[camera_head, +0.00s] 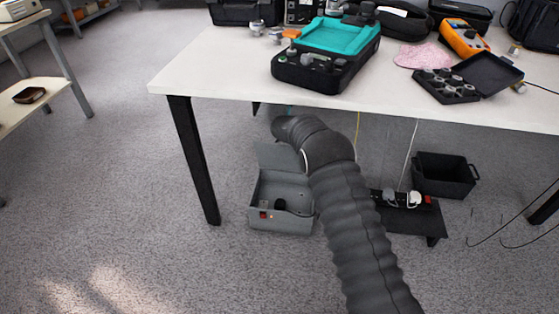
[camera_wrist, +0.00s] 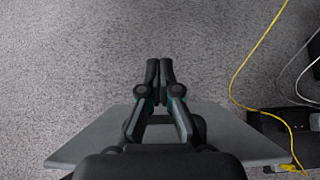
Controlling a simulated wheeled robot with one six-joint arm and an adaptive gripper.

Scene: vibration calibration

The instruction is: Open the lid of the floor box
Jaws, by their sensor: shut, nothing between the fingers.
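The grey floor box (camera_head: 264,200) stands on the carpet under the table, beside my arm. Its lid (camera_head: 276,157) is raised at the back, and the inside of the box shows. A small red switch (camera_head: 263,215) is at its front. In the wrist view a flat grey panel, which looks like the lid (camera_wrist: 85,142), lies behind my gripper (camera_wrist: 160,66). My gripper's fingers are together with nothing between them, and their tips point past the panel's far edge over the carpet. Whether the gripper touches the lid I cannot tell. In the head view my arm hides the gripper.
The white table (camera_head: 215,70) is above the box, with a black leg (camera_head: 194,160) to its left. A dark power-strip stand (camera_head: 405,218) and a black bin (camera_head: 444,176) are to the right. A yellow cable (camera_wrist: 240,76) hangs nearby. Floor at left is clear.

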